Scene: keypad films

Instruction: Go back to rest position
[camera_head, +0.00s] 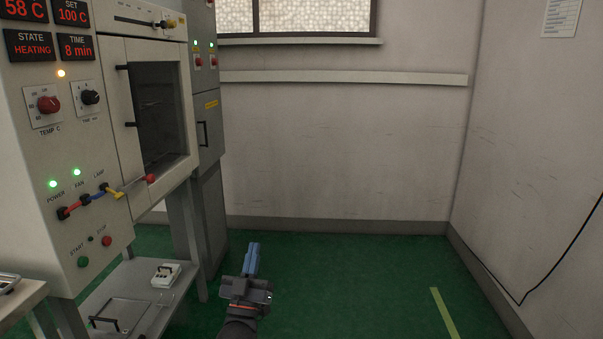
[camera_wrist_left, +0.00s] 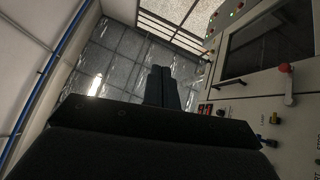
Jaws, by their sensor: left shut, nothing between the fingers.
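My left gripper (camera_head: 252,260) is low in the middle of the head view, in front of the green floor and to the right of the oven stand. Its blue fingers point up and are together, with nothing between them. The fingers also show in the left wrist view (camera_wrist_left: 161,84), with ceiling tiles behind them. My right gripper is in neither view.
The oven (camera_head: 160,110) with its control panel (camera_head: 75,140) stands at the left, its displays reading 58 C and HEATING. Below is a shelf (camera_head: 130,285) with a small white box (camera_head: 166,275). The floor (camera_head: 345,280) to the right is clear, with a yellow stripe (camera_head: 444,312).

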